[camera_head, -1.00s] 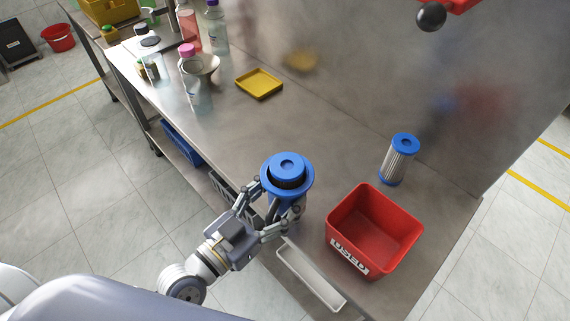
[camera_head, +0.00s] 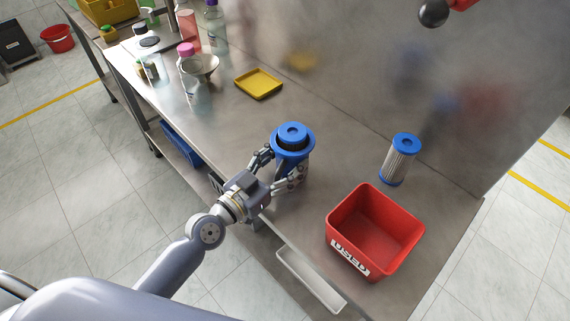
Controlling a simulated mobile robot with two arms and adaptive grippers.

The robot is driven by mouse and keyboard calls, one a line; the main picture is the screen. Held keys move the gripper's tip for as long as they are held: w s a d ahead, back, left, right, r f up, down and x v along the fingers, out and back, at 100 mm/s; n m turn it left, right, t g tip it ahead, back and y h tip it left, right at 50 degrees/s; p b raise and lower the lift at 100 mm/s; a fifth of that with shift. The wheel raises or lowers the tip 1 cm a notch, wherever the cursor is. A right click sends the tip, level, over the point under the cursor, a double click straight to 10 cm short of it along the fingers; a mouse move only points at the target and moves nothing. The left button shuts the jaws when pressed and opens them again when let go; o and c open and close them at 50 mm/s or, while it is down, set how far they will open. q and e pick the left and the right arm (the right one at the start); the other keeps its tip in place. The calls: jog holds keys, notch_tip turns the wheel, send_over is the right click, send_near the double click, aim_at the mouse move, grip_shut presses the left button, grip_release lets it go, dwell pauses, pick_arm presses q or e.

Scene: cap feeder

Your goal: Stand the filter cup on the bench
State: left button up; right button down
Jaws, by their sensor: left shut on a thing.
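The filter cup (camera_head: 292,135) is blue at the top, with a wide round rim, a dark ring and a raised blue cap. My left gripper (camera_head: 285,168) comes from the lower left and is shut on the cup below its rim. The cup is about upright over the front part of the steel bench (camera_head: 345,130). I cannot tell whether its bottom touches the bench, as the fingers and rim hide much of its lower body. My right gripper is not in view.
A pleated filter with blue ends (camera_head: 397,162) stands to the right. A red bin marked USED (camera_head: 375,190) is at the front right, beside a pale tray (camera_head: 311,280) at the edge. A yellow tray (camera_head: 258,84) and bottles are farther back. Bench between them is clear.

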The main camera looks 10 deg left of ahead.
pick_arm(q)
jog(key=shift+f, duration=0.2)
jog(key=shift+f, duration=0.1)
jog(key=o, duration=1.1)
